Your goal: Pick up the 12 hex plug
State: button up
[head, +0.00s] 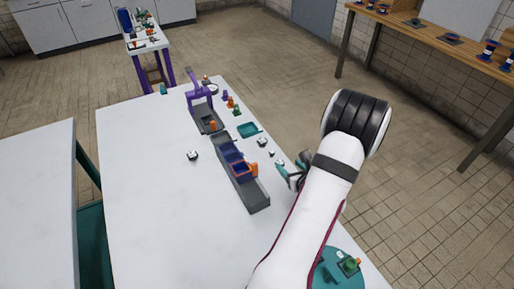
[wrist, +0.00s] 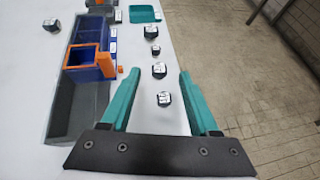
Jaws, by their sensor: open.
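Several small dark plugs with white labelled tops lie on the white table. I cannot read the numbers, so I cannot tell which one is the 12 hex plug. In the wrist view the nearest plug (wrist: 164,98) lies between my open fingers, with another plug (wrist: 159,70) near the fingertip line. A smaller plug (wrist: 155,49) and a larger plug (wrist: 150,32) lie farther ahead. One more plug (wrist: 51,24) stands apart at the left. My gripper (wrist: 159,73) has teal fingers, open and empty. In the head view my gripper (head: 292,170) is near the table's right edge, partly hidden by my arm.
A long grey tray (head: 258,198) holding blue and orange bins (head: 234,166) lies left of my gripper. A teal tray (head: 249,130) and a purple stand (head: 198,90) are farther back. The white table (head: 150,220) is clear at the front left. Its right edge is close by.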

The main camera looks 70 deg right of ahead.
aim_at(272, 152)
jog(key=x, duration=0.7)
jog(key=w+x, duration=0.1)
jog(key=x, duration=0.6)
jog(key=shift+a, duration=0.2)
grip_shut()
